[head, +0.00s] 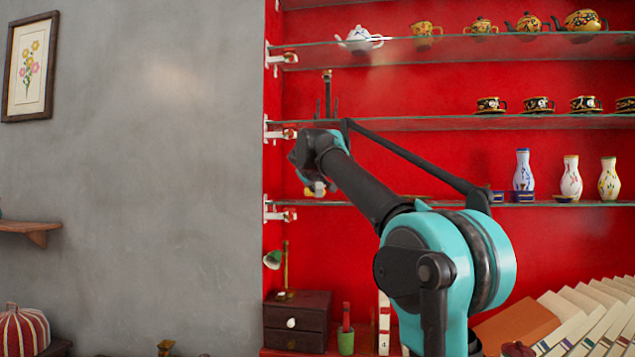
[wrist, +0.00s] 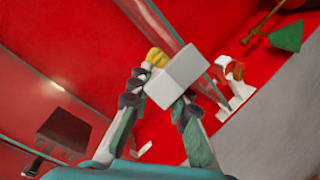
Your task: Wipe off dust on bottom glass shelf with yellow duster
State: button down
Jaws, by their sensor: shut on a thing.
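The bottom glass shelf (head: 400,203) runs across the red wall at the lowest of the glass levels. Its edge (wrist: 165,28) crosses the wrist view at a slant. My gripper (head: 318,186) is at the left end of this shelf, close to its surface. In the wrist view, my gripper (wrist: 163,103) is shut on the yellow duster, whose white block-like part (wrist: 178,74) lies between the fingers. The yellow part (wrist: 157,57) shows beyond the left finger and lies close to the glass; I cannot tell whether they touch. I cannot make out dust on the shelf.
Several vases, with a white one (head: 571,177) among them, and small blue boxes stand on the right of the bottom shelf. Teacups (head: 537,104) and teapots (head: 529,22) fill the shelves above. A white bracket (head: 279,210) holds the shelf's left end. A green lamp (head: 272,260) stands below.

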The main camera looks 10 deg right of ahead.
jog(key=shift+f, duration=1.15)
dwell(0.6)
jog(key=shift+s, duration=0.1)
jog(key=s+d, duration=0.4)
jog(key=d, duration=0.9)
jog(key=shift+s+d, duration=0.15)
jog(key=shift+d, duration=0.1)
dwell(0.9)
jog(key=shift+f, duration=0.1)
jog(key=shift+w+a+f, duration=0.1)
jog(key=shift+w+a, duration=0.6)
jog(key=shift+a, duration=1.55)
jog(key=shift+w+a, duration=0.75)
jog(key=shift+a, duration=1.5)
jog(key=shift+w+a+f, duration=0.1)
jog(key=shift+w+a, duration=0.6)
jog(key=shift+a, duration=1.55)
